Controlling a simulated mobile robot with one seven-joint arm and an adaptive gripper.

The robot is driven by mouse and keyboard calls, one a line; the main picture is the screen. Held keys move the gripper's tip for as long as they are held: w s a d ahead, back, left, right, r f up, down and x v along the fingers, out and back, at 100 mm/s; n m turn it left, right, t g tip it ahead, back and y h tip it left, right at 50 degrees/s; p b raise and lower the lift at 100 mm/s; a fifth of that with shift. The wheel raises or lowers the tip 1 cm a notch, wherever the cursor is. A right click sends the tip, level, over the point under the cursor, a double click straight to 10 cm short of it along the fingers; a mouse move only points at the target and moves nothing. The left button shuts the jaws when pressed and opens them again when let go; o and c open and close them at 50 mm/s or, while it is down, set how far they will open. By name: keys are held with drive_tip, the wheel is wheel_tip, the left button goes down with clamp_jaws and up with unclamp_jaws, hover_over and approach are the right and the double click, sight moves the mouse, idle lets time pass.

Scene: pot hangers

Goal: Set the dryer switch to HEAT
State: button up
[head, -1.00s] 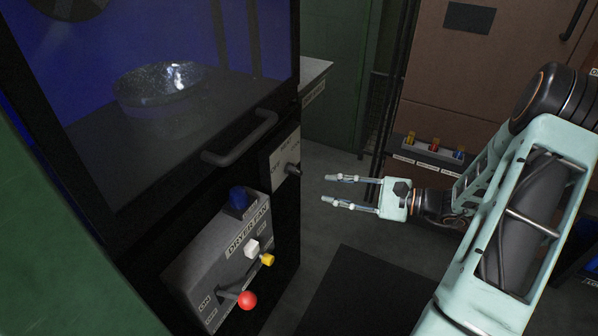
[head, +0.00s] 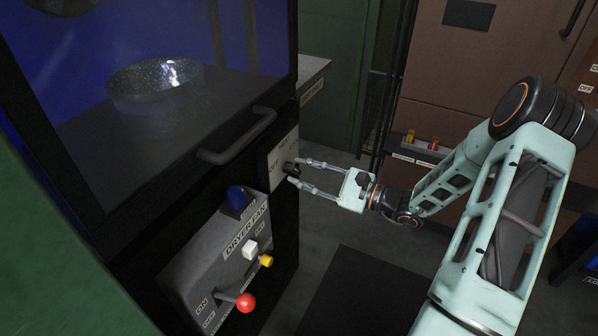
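The dryer switch is a small black knob (head: 291,168) on a light label plate (head: 277,160) at the right side of the dryer front, beside the door handle. The plate's lettering is too small and partly covered to read, so the knob's setting cannot be told. My gripper (head: 296,173) has its two fingers apart, with the tips at the knob, one above and one below it. Whether the fingers touch the knob cannot be told.
Below is a DRYER FAN panel (head: 203,262) with a red-ball lever (head: 245,302), a yellow knob (head: 266,261), a white knob (head: 249,249) and a blue lamp (head: 237,199).

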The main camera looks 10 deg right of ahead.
drive_tip(key=shift+w+a, duration=0.2)
drive_tip(key=shift+a, duration=0.05)
drive_tip(key=shift+d, duration=0.1)
drive_tip(key=shift+v, duration=1.4)
drive_tip(key=n, duration=0.7)
